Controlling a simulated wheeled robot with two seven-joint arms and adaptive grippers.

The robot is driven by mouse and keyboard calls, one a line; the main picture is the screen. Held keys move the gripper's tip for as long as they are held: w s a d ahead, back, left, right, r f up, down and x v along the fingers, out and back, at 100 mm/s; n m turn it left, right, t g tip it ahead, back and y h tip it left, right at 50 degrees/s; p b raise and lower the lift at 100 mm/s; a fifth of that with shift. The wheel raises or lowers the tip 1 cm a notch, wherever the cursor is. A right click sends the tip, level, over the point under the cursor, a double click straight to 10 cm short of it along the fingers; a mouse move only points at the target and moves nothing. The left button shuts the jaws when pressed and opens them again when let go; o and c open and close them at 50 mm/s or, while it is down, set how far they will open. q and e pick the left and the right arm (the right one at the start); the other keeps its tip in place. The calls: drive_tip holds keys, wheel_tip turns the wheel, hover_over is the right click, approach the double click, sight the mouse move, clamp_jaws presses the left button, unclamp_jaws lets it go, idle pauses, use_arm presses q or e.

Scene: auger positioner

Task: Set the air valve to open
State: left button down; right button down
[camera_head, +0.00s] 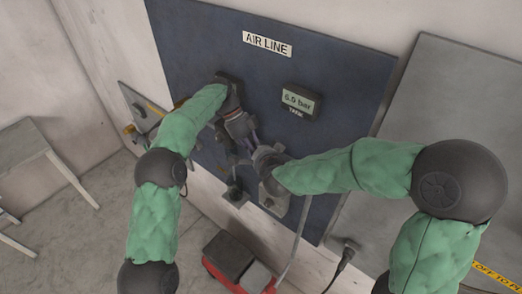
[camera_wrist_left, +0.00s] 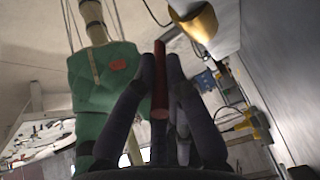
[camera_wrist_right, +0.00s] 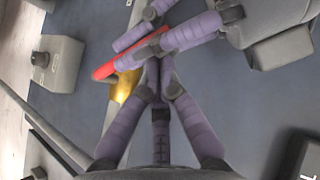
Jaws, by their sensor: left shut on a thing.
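The air valve's red lever (camera_wrist_left: 159,80) shows between the fingers of my left gripper (camera_wrist_left: 162,65), which is shut on it. The valve's brass body (camera_wrist_left: 196,24) is just beyond. The right wrist view shows the red lever (camera_wrist_right: 112,66) lying aslant, with the brass body (camera_wrist_right: 124,86) partly hidden below it. My left gripper's purple fingers (camera_wrist_right: 160,40) cross the lever there. My right gripper (camera_wrist_right: 156,68) has its fingertips together close to the lever; touching is unclear. In the head view the valve is hidden behind the grippers.
A blue panel (camera_head: 345,75) carries an AIR LINE label (camera_head: 267,44) and a tank display (camera_head: 300,101) reading 6.0 bar. A grey box (camera_wrist_right: 58,64) is on the panel. A red machine (camera_head: 236,262) stands on the floor below. A table (camera_head: 25,145) is at the left.

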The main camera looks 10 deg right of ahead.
use_arm(q)
drive_tip(key=shift+d+r, duration=0.1)
drive_tip(key=shift+r, duration=0.05)
use_arm(e)
drive_tip(key=shift+w+a+f, duration=0.15)
drive_tip(key=shift+w+a, duration=0.05)
drive_tip(key=shift+a, duration=0.05)
use_arm(q)
drive_tip(key=shift+s+d, duration=0.15)
drive_tip(key=shift+d, duration=0.05)
use_arm(e)
drive_tip(key=shift+a+f, duration=0.15)
drive_tip(key=shift+a, duration=0.05)
